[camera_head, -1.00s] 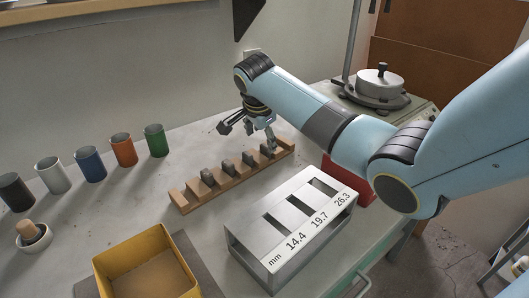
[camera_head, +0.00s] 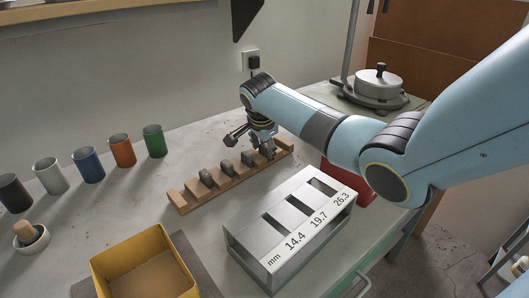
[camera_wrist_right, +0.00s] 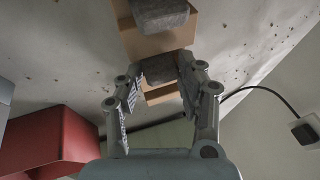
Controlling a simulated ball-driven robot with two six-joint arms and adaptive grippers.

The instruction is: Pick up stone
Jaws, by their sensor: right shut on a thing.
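A wooden rack (camera_head: 187,197) with several dark grey stones in its slots lies on the bench. My right gripper (camera_head: 264,152) is over the rack's far right end, pointing down. In the right wrist view my gripper (camera_wrist_right: 163,76) is shut on a stone (camera_wrist_right: 158,68) between its fingertips, at the rack. I cannot tell whether that stone is clear of its slot. The neighbouring stone (camera_wrist_right: 160,14) sits in the rack beyond it. Other stones show in the head view, such as the leftmost stone (camera_head: 206,178). My left gripper is out of view.
A metal gauge box (camera_head: 245,248) with slots marked 14.4, 19.7 and 26.3 mm stands in front of the rack. A yellow bin (camera_head: 107,277) is at front left. Several coloured cups, including a green cup (camera_head: 154,141), line the back. A red box (camera_head: 350,180) is right.

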